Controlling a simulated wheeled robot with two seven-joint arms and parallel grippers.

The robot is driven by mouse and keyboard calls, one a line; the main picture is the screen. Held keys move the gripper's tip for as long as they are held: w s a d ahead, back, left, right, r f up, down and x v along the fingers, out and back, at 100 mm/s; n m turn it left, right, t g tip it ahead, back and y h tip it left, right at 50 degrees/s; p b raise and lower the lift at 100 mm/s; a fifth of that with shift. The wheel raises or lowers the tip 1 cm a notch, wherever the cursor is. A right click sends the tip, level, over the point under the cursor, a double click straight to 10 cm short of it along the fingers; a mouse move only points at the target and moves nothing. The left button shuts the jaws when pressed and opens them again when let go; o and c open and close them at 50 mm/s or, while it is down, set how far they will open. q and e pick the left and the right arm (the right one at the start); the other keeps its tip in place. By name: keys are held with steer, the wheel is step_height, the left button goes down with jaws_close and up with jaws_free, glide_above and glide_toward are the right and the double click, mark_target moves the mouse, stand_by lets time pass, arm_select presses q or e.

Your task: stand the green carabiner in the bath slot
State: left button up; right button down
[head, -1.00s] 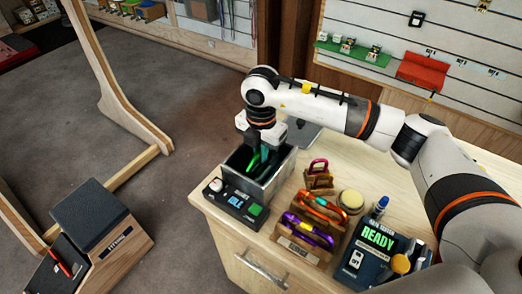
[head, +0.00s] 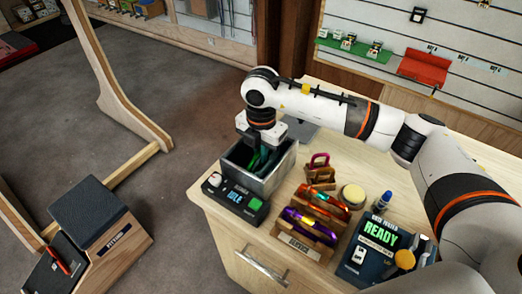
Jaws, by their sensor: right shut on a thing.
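My right gripper (head: 259,150) points down into the open top of the grey metal bath (head: 285,168) on the wooden bench. It is shut on the green carabiner (head: 255,160), which is mostly inside the bath, below the rim. The fingers and the bath wall hide part of the carabiner, and I cannot tell whether it touches the slot. The bath's front panel (head: 235,200) shows "IDLE" with a green button. My left gripper is not in view.
Right of the bath, a wooden rack (head: 298,247) holds purple, orange and pink carabiners. A tester (head: 372,247) reading "READY", a round yellowish tub (head: 353,195) and a blue-capped bottle (head: 383,203) stand on the bench (head: 440,185). A dark-topped wooden box (head: 95,215) stands at left.

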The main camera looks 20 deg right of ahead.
steer(key=shift+f+b, duration=0.3)
steer(key=shift+f, duration=0.1)
steer(key=c, duration=1.4)
jaws_free()
steer(key=shift+c, duration=0.2)
step_height(320, 180, up, 11)
steer(key=shift+f+b, duration=0.1)
steer(key=shift+b, duration=0.9)
steer(key=shift+r, duration=0.6)
